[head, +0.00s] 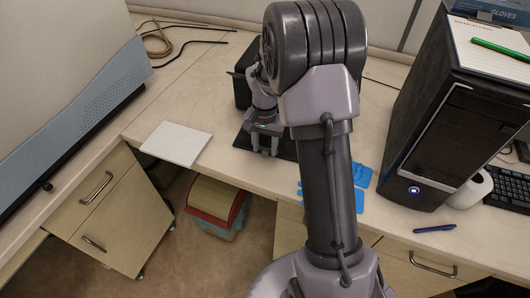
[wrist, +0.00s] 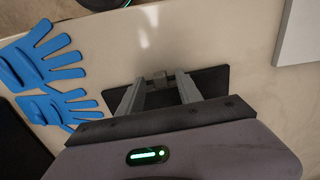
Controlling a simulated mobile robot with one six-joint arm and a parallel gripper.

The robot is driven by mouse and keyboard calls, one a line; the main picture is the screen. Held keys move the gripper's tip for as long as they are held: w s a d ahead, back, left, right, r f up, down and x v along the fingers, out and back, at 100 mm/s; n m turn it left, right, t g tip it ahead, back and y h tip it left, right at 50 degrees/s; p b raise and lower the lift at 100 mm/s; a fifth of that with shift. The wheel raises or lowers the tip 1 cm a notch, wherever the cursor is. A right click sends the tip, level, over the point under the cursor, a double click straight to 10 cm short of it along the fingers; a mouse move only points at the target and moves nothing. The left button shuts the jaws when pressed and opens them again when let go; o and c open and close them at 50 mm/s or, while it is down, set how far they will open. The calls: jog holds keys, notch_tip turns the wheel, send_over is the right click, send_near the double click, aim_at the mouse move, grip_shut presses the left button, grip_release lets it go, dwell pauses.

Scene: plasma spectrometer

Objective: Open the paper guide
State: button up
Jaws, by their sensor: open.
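A flat black tray (head: 284,150) lies on the pale bench, partly hidden by my arm. It also shows in the wrist view (wrist: 211,82), with a small grey tab (wrist: 159,77) near its middle edge, which looks like the paper guide. My gripper (head: 264,151) is open and points down over the tray. In the wrist view my gripper (wrist: 160,82) has one finger on each side of the tab, with gaps visible; I cannot tell the height between them. A dark box-shaped device (head: 242,88) stands behind the tray, mostly hidden by my arm.
A white pad (head: 175,144) lies left of the tray near the front edge. Blue gloves (head: 361,176) lie to its right; they show at left in the wrist view (wrist: 45,65). A black computer tower (head: 440,115) stands at right. A large grey instrument (head: 65,75) fills the left.

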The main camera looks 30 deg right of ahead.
jog(key=shift+f, duration=0.55)
grip_shut()
jog(key=shift+r, duration=0.1)
dwell(0.9)
